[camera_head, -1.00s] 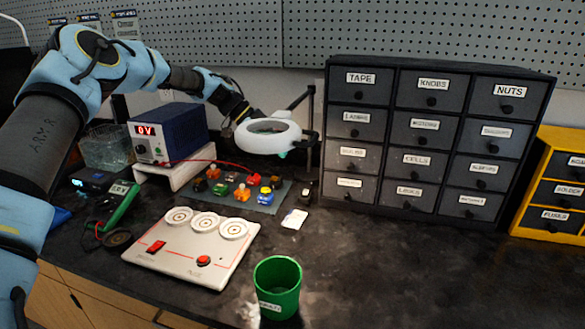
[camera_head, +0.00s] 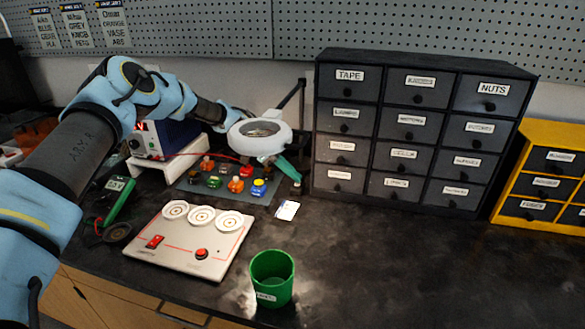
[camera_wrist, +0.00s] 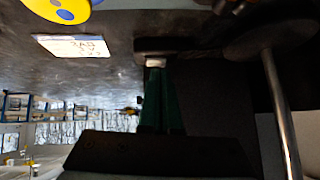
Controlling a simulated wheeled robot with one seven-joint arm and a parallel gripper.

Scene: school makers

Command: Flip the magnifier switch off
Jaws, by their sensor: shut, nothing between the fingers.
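The magnifier (camera_head: 283,141) has a white ring head on a dark jointed arm, standing in front of the drawer cabinet. My gripper (camera_head: 297,179) has green fingers, shut and empty, pointing down just right of and below the ring head. In the wrist view, the fingertips (camera_wrist: 157,71) are at a small pale piece, possibly the switch (camera_wrist: 155,62), on a dark block (camera_wrist: 180,46) by the stand. I cannot tell whether they touch it or which way the switch is set. In the head view my gripper hides this spot.
A small white card (camera_head: 287,210) lies in front of the gripper. A mat (camera_head: 222,193) with several coloured parts is to the left. A dark drawer cabinet (camera_head: 378,160) stands close on the right. A green cup (camera_head: 272,279) is in front. The right bench surface is clear.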

